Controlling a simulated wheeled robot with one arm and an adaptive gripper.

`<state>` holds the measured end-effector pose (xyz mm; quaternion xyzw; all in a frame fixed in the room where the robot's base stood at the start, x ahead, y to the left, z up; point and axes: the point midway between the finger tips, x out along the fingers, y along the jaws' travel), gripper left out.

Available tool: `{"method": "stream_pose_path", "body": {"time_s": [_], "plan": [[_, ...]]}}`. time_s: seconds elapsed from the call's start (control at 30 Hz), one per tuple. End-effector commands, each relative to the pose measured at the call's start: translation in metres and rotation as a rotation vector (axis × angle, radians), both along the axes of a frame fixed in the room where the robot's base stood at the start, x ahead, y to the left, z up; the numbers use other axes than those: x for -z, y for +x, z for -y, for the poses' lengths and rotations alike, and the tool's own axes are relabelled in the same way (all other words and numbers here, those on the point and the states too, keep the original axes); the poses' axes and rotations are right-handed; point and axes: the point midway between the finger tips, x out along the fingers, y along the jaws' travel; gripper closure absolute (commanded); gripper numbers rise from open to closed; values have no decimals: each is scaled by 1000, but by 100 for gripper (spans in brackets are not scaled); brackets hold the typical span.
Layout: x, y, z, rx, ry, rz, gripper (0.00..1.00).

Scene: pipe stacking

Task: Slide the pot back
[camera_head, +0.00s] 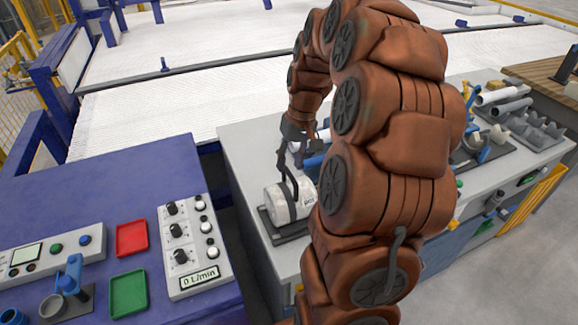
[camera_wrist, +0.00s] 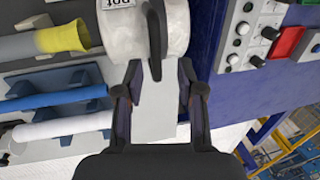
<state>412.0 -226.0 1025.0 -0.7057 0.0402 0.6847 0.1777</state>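The pot (camera_head: 288,204) is a white cylinder with a label, lying on a dark tray (camera_head: 268,228) on the grey workbench. A black curved handle (camera_head: 283,172) rises from it. In the wrist view, the pot (camera_wrist: 180,32) is at the top centre with its label upside down, and the handle (camera_wrist: 155,38) points down towards my gripper. My gripper (camera_wrist: 157,82) is open, its two fingers apart on either side of the handle's end. No contact with the handle is visible. In the head view, my arm hides part of the bench to the right of the pot.
A blue table with a control panel (camera_head: 186,244), a red tray (camera_head: 131,238) and a green tray (camera_head: 128,293) stands left, across a narrow gap. A yellow-ended pipe (camera_wrist: 55,40), a blue pipe (camera_wrist: 55,97) and a white pipe (camera_wrist: 60,125) lie beside the pot.

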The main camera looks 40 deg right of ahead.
Motion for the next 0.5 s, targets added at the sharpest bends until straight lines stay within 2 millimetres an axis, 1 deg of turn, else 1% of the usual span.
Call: {"method": "stream_pose_path", "body": {"time_s": [0.03, 0.2, 0.4, 0.5], "plan": [[-10, 1, 3, 2, -4, 7, 62], [-39, -1, 8, 1, -3, 5, 62], [-69, -4, 13, 0, -1, 2, 62], [-80, -3, 16, 1, -2, 5, 62]]}}
